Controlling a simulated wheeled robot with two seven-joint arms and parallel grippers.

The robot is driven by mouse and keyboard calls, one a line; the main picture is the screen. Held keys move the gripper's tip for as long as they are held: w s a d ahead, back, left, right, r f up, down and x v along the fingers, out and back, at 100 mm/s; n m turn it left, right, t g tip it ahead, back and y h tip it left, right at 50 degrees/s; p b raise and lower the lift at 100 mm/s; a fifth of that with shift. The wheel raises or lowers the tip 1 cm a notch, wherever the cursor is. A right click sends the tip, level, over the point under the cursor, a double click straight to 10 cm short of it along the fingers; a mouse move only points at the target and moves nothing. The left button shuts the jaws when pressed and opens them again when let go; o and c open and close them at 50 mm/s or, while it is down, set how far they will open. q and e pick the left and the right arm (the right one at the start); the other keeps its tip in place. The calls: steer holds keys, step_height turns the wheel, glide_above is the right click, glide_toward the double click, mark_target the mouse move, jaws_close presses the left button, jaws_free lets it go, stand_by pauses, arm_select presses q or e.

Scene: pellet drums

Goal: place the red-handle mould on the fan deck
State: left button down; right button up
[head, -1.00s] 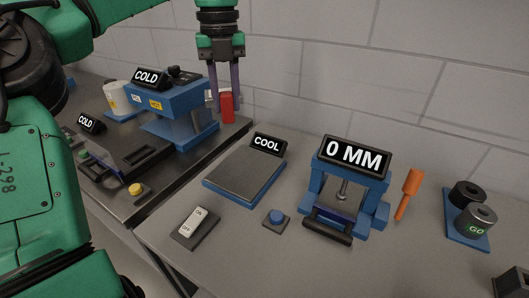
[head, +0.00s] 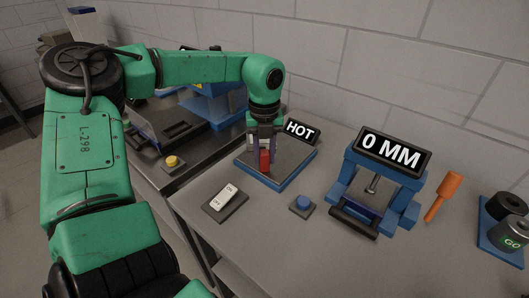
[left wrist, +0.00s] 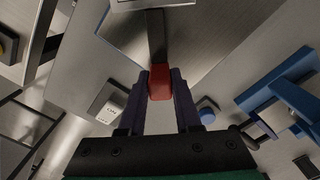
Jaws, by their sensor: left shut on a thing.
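My left gripper (head: 264,152) is over the fan deck (head: 290,163), a grey plate with a blue edge and a sign reading HOT. It is shut on the red handle (head: 265,162) of the mould. In the left wrist view the red handle (left wrist: 160,83) sits between my dark fingers, with a dark bar leading to a pale metal mould body (left wrist: 150,4) cut off at the top edge. The deck's metal plate (left wrist: 210,40) lies beneath. I cannot tell whether the mould touches it. The gripper hides most of the mould in the head view. My right gripper is not in view.
A white rocker switch (head: 226,196) and a blue button (head: 302,204) stand in front of the deck. A blue press with a 0 MM sign (head: 391,149) and an orange-handled tool (head: 444,194) are to the right. A dark hinged machine (head: 170,126) is left.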

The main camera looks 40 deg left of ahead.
arm_select(q)
steer(key=shift+f, duration=0.1)
steer(key=c, duration=0.6)
jaws_free()
steer(key=shift+r, duration=0.3)
step_height(320, 180, up, 12)
steer(key=b, duration=0.1)
steer(key=shift+f, duration=0.15)
